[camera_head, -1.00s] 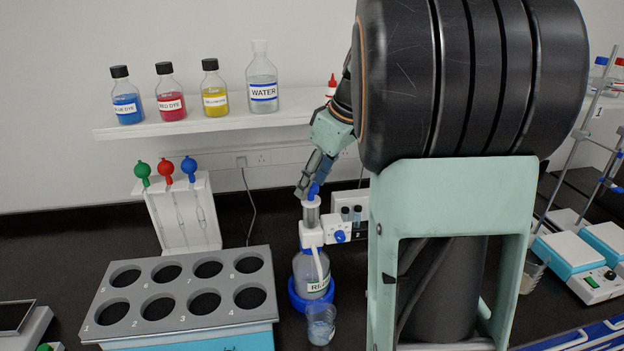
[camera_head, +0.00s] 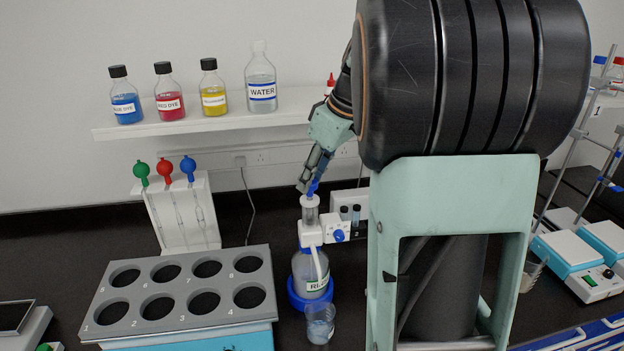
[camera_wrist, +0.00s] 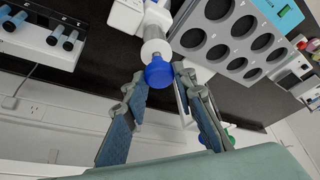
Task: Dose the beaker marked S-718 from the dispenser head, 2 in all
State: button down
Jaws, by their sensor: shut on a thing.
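The dispenser head (camera_head: 311,234) is white with a blue side knob. It sits on a clear reagent bottle (camera_head: 306,268) in a blue ring base. My gripper (camera_head: 308,187) is shut on the blue plunger knob (camera_head: 313,189) at its top. In the wrist view the knob (camera_wrist: 160,73) lies between the fingertips of my gripper (camera_wrist: 158,82), above the plunger's pale cylinder (camera_wrist: 154,48). A small clear beaker (camera_head: 320,324) stands on the bench just in front of the bottle, below the dispenser's spout tube. No S-718 mark can be read on it.
A grey rack (camera_head: 222,308) with numbered holes stands to the left. A stand (camera_head: 181,210) with coloured-bulb pipettes is behind it. Dye and water bottles line the wall shelf (camera_head: 220,122). A vial holder (camera_head: 362,222) is right of the dispenser. My arm hides much of the right side.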

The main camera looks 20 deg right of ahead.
jog(key=shift+r, duration=0.6)
jog(key=c, duration=1.6)
grip_release()
jog(key=v, duration=1.2)
jog(key=shift+f, duration=0.1)
